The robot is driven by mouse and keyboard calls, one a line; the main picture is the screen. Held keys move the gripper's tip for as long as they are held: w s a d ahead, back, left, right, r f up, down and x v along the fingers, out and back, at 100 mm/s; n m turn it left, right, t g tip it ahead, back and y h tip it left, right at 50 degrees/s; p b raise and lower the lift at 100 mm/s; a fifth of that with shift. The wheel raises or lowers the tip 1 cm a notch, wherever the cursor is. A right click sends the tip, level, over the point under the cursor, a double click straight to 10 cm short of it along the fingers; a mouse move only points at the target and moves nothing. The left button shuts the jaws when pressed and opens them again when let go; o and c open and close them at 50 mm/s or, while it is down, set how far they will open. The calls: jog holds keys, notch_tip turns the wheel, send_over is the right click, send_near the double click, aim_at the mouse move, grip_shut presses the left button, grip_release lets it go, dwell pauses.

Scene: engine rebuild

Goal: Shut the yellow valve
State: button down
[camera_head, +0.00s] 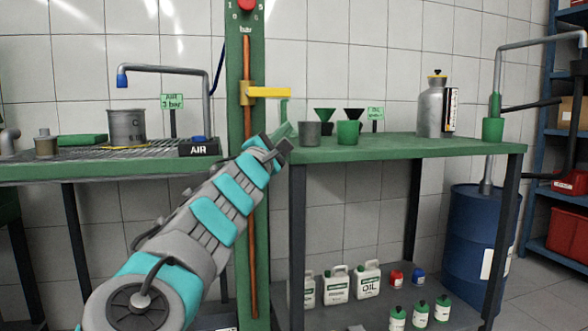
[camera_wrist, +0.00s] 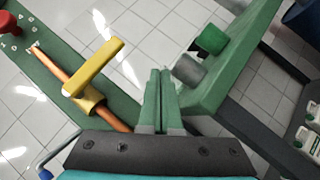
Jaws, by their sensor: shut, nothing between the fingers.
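The yellow valve (camera_head: 268,92) sits on a vertical copper pipe (camera_head: 246,200) on a green post. Its yellow lever sticks out to the right, across the pipe, in the head view. In the wrist view the valve lever (camera_wrist: 98,66) is left of the fingers and apart from them. My gripper (camera_wrist: 160,88) is shut and empty, its two green fingers side by side. In the head view my gripper (camera_head: 283,125) is below and right of the lever, beside the post; its fingers are partly hard to make out against the green table.
The green table (camera_head: 450,146) is close on the right, with a grey cup (camera_head: 309,133) and a green cup (camera_head: 347,133) near my gripper. A red knob (camera_head: 246,5) tops the post.

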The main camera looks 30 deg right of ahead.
jog(key=s+a+f, duration=0.2)
jog(key=s+f, duration=0.4)
jog(key=shift+s, duration=0.3)
jog(key=shift+f, duration=0.1)
dwell(0.6)
